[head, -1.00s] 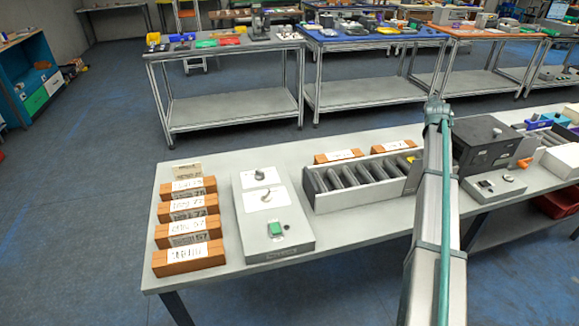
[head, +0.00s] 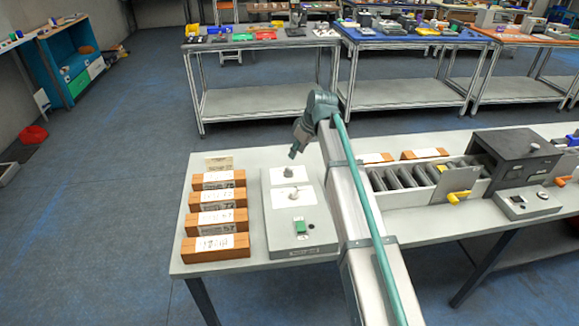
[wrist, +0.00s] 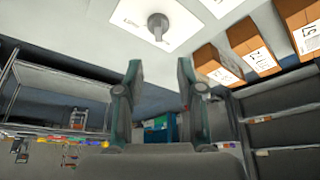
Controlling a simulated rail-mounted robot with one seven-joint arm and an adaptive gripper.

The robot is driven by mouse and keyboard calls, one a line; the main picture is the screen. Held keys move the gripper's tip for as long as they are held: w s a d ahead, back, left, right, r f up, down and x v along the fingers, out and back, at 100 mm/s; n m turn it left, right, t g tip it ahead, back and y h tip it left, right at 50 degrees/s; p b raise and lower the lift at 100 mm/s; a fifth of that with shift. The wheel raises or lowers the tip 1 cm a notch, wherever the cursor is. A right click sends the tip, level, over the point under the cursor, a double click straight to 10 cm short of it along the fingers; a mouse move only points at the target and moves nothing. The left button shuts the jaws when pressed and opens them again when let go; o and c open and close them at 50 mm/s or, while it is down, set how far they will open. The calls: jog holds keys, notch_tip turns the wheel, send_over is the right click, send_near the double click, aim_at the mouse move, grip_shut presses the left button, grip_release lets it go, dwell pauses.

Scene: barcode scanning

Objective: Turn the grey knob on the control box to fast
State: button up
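The control box (head: 289,242) is a light grey slab on the near table. It carries two white cards, each with a grey knob, and a green button (head: 300,227). The far knob (head: 288,172) is close below my gripper (head: 293,153) in the head view. The near knob (head: 293,195) is toward the button. My wrist view looks upside down, with one knob (wrist: 157,24) on its card at the top. The two fingers of my gripper (wrist: 159,75) stand apart with nothing between them. The knob is beyond the fingertips, not touched. I cannot read the card marks.
Orange-brown labelled boxes (head: 215,245) stand in a row just left of the control box. A roller tray (head: 405,179) and a black box (head: 515,152) are to the right. My arm link crosses in front of the table between them.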

aim_at(289, 168)
jog(key=p+x, duration=0.2)
jog(key=x, duration=0.8)
jog(key=shift+w+f, duration=0.1)
jog(key=shift+w, duration=0.05)
jog(key=shift+d, duration=0.1)
grip_shut()
